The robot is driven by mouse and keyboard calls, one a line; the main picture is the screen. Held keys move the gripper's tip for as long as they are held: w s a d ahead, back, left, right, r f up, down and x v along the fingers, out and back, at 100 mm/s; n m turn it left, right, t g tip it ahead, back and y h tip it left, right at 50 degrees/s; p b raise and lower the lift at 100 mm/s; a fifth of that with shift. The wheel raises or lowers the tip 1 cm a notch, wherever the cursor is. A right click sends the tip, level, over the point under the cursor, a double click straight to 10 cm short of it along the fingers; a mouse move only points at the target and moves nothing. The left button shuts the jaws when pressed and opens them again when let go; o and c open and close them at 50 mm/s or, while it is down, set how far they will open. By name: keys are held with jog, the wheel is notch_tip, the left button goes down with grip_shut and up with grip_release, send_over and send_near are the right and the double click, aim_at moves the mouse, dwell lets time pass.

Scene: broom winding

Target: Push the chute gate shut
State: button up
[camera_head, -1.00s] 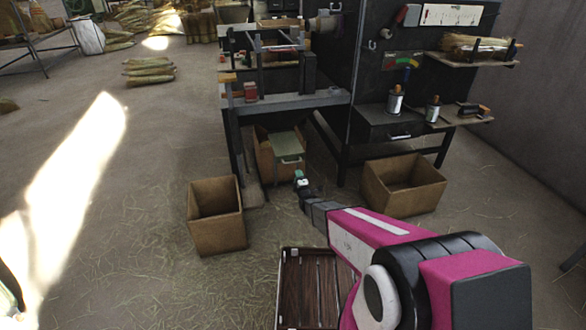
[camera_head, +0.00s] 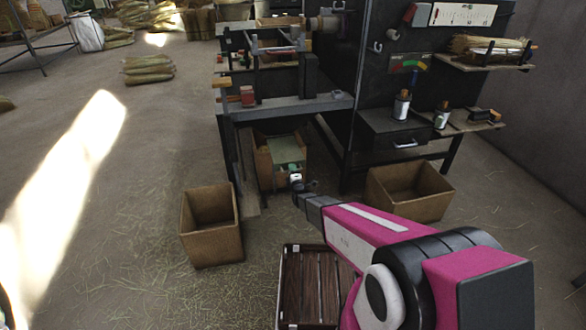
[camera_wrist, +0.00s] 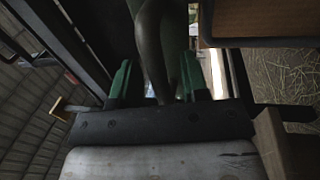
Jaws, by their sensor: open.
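The chute gate (camera_head: 287,149) looks like a pale green panel with a light handle, low under the workbench in the head view. It sits in front of a cardboard box; I cannot tell how far open it is. My gripper (camera_head: 297,179) is just below the gate, at the end of my arm. In the wrist view my gripper (camera_wrist: 157,82) shows two green fingers spread apart. A dark grey-green curved shape (camera_wrist: 155,40) shows between them; I cannot tell what it is or whether it is touched.
Open cardboard boxes stand at the left (camera_head: 212,240) and right (camera_head: 408,208). A slatted dark crate (camera_head: 310,290) lies by my arm. The straw-strewn floor at left is free.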

aim_at(285, 153)
jog(key=shift+c, duration=0.3)
jog(key=shift+w, duration=0.1)
grip_shut()
jog(key=f+x, duration=0.1)
jog(key=x, duration=0.9)
jog(key=f+x, duration=0.1)
jog(key=x, duration=0.4)
jog(key=shift+w+a+f, duration=0.1)
jog(key=shift+w+f, duration=0.2)
jog(key=shift+w, duration=0.05)
jog(key=shift+o, duration=0.3)
grip_release()
jog(key=v, duration=1)
jog(key=shift+s+f, duration=0.15)
jog(key=shift+s, duration=0.2)
